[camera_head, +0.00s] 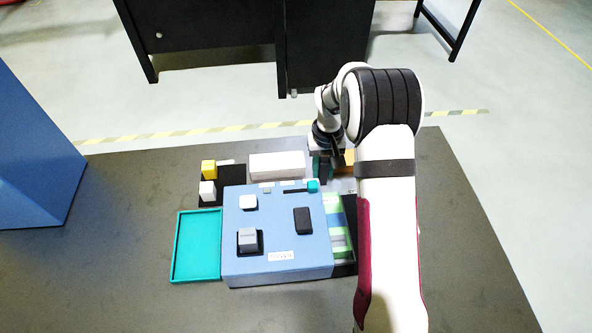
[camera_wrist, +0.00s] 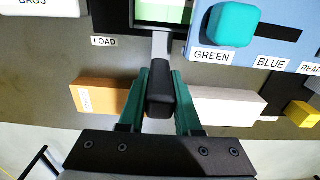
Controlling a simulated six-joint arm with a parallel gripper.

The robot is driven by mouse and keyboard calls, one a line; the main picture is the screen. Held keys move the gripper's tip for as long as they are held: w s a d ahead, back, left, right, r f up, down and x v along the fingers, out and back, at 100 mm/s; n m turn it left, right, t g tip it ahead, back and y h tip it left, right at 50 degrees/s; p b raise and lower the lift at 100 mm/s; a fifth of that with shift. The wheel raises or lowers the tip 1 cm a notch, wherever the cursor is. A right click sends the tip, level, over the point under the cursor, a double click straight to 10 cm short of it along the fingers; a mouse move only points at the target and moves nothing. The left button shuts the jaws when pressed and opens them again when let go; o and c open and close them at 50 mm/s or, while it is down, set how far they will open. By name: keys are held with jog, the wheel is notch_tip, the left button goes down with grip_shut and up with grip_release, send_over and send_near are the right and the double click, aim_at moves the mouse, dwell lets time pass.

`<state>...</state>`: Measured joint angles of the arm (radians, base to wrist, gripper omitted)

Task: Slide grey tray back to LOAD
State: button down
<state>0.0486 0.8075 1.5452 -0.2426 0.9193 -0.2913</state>
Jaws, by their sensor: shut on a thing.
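My gripper (camera_wrist: 160,95) has its two teal fingers shut on a black handle (camera_wrist: 159,88) at the end of a grey bar (camera_wrist: 161,46). The bar runs toward a green panel in a dark frame at the top of the wrist view. A grey tray body cannot be made out clearly there. The LOAD label (camera_wrist: 104,42) lies left of the bar in the wrist view. In the head view my gripper (camera_head: 322,168) is behind the blue console, near its back right corner; the handle is hidden there.
The blue console (camera_head: 275,220) carries a teal slider knob (camera_head: 313,186) close to my gripper. A striped green and blue strip (camera_head: 338,232) lies right of it. An orange block (camera_wrist: 105,97) and a white block (camera_wrist: 228,106) flank my fingers. A teal tray (camera_head: 176,246) stands left.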

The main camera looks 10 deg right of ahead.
jog(key=shift+d, duration=2.7)
jog(key=shift+d, duration=0.1)
jog(key=c, duration=0.6)
grip_release()
notch_tip(320, 180, up, 16)
jog(key=shift+f, duration=0.1)
